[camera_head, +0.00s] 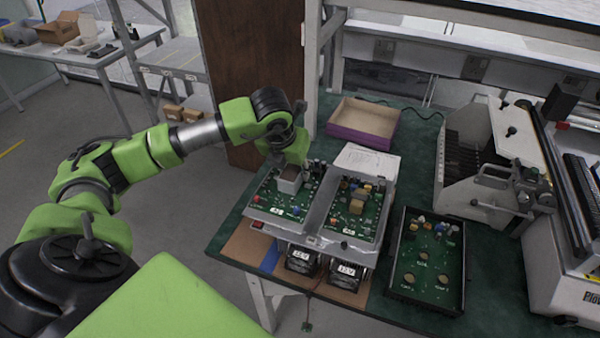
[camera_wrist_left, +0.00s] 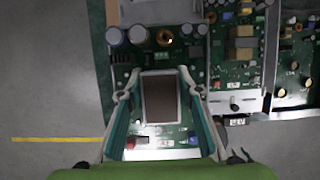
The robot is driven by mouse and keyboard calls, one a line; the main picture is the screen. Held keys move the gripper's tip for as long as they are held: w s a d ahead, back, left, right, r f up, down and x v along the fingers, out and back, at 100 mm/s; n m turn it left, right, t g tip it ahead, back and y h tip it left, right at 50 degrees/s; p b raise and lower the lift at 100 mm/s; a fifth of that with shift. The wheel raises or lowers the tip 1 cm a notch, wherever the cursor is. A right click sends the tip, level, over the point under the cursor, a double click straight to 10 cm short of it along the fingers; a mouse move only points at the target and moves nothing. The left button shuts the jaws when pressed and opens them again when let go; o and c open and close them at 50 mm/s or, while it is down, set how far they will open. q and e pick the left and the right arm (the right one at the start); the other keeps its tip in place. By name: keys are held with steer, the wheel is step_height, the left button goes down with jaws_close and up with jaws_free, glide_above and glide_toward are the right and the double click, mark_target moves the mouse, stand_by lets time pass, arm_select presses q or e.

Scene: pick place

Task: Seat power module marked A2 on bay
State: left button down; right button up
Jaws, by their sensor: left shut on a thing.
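My left gripper (camera_head: 291,168) reaches down over the left green circuit board (camera_head: 262,197). It is shut on a small silver box-shaped module with a brownish top (camera_head: 289,184). In the left wrist view, the module (camera_wrist_left: 161,99) sits between the two fingers, with the board (camera_wrist_left: 165,62) beneath it. I cannot tell whether the module touches the board or is held just above it. The bay under it is hidden by the module, and I cannot read an A2 mark. My right gripper is not in view.
A second board (camera_head: 365,213) with yellow and grey parts adjoins on the right. A black tray (camera_head: 398,282) holds another board further right. A purple-sided open box (camera_head: 352,134) and white paper (camera_head: 374,160) lie behind. A grey machine (camera_head: 490,160) stands right.

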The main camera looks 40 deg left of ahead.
mark_target(285, 181)
arm_select(q)
steer(key=s+r, duration=0.1)
steer(key=s, duration=0.1)
steer(key=s+d+r+b, duration=0.1)
steer(key=s, duration=0.1)
steer(key=s+r+b, duration=0.1)
steer(key=shift+s+d, duration=0.2)
steer(key=shift+s, duration=0.2)
steer(key=shift+s+d+r, duration=0.1)
steer(key=shift+s+r, duration=0.1)
steer(key=shift+r, duration=0.1)
steer(key=shift+r+p, duration=0.9)
steer(key=shift+r, duration=0.9)
